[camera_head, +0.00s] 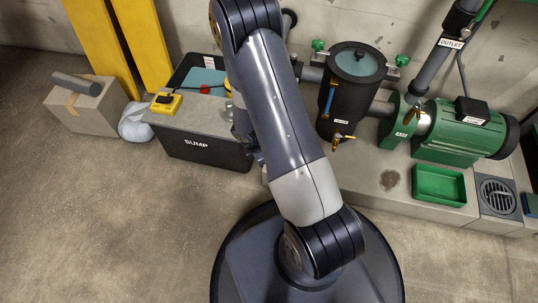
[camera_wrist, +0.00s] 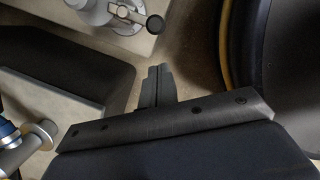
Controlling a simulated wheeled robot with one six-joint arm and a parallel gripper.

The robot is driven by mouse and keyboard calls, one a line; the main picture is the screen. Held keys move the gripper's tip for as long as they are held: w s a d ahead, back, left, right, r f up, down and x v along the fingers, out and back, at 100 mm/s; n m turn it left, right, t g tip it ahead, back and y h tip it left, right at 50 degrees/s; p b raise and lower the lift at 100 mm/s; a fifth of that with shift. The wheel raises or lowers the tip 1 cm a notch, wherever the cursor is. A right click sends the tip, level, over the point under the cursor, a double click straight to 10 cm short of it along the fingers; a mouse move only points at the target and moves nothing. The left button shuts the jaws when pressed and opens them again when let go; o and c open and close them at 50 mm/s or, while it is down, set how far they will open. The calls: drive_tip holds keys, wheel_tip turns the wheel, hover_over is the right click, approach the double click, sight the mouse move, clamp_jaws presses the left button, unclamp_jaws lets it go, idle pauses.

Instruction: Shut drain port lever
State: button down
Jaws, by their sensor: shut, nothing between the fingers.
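My gripper (camera_wrist: 155,75) shows in the wrist view with its two dark fingers together and nothing between them. A grey metal fitting (camera_wrist: 115,20) with a short dark-ended handle (camera_wrist: 135,18) is beyond the fingertips, apart from them; I cannot tell whether it is the drain port lever. In the head view, a small yellow-orange lever (camera_head: 341,137) sits low on the front of the black vessel (camera_head: 346,90). The labels there are too small to read, so I cannot confirm which lever is the drain port's. My arm hides the gripper's fingers in the head view.
The black sump tank (camera_head: 205,149) stands left of my arm, with a yellow switch box (camera_head: 166,103) on its grey cover. A green motor (camera_head: 462,130), a green tray (camera_head: 438,185) and a floor grate (camera_head: 497,196) are at right. The floor at lower left is clear.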

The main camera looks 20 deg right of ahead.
drive_tip(key=a+p+v, duration=0.1)
drive_tip(key=p+v, duration=0.4)
drive_tip(key=v, duration=0.5)
drive_tip(key=shift+s, duration=0.3)
